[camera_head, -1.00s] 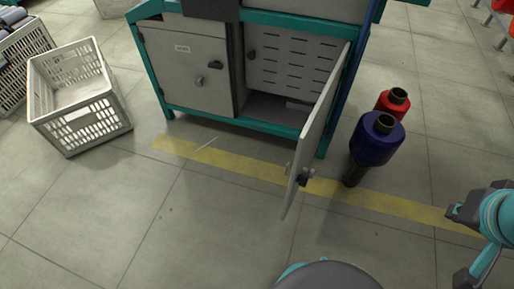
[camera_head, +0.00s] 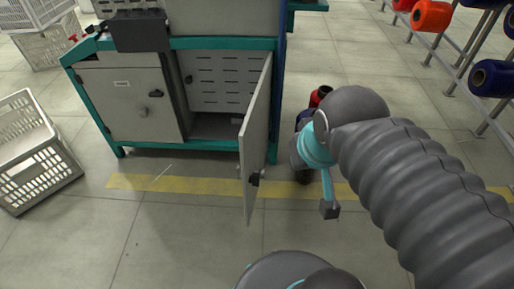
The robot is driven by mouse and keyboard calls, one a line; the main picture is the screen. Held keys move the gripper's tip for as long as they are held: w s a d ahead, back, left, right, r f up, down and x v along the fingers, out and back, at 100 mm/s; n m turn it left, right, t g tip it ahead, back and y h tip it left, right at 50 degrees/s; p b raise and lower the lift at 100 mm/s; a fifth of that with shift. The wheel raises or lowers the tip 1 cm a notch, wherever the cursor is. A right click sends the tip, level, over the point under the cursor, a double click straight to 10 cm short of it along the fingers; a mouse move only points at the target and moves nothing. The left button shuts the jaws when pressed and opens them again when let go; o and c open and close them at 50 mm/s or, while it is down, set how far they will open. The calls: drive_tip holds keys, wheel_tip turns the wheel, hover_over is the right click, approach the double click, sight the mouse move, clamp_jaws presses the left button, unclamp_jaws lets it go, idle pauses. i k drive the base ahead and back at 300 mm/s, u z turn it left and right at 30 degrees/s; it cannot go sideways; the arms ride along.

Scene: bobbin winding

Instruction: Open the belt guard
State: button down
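A teal-framed machine cabinet (camera_head: 180,44) has a closed, labelled grey left door (camera_head: 130,108) with a dark handle. Its right door (camera_head: 255,140) stands swung out towards me, with a dark latch near its free edge. Inside the right bay is a slotted grey panel (camera_head: 225,80) with a small black knob at its left edge; it looks shut. No label shows which part is the belt guard. My gripper (camera_head: 329,209) is right of the open door and apart from it. Only one dark fingertip shows clearly; the rest is hidden by my arm.
Red and dark blue spools (camera_head: 319,97) stand behind my gripper, partly hidden. A white crate (camera_head: 35,150) sits at the left. A rack with orange and blue spools (camera_head: 431,16) is at the upper right. The floor in front of the cabinet is clear, with a yellow line (camera_head: 150,184).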

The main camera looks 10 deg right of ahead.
sight(216, 80)
drive_tip(key=u, duration=0.9)
drive_tip(key=k, duration=0.65)
drive_tip(key=z, duration=1.25)
drive_tip(key=i, duration=1.5)
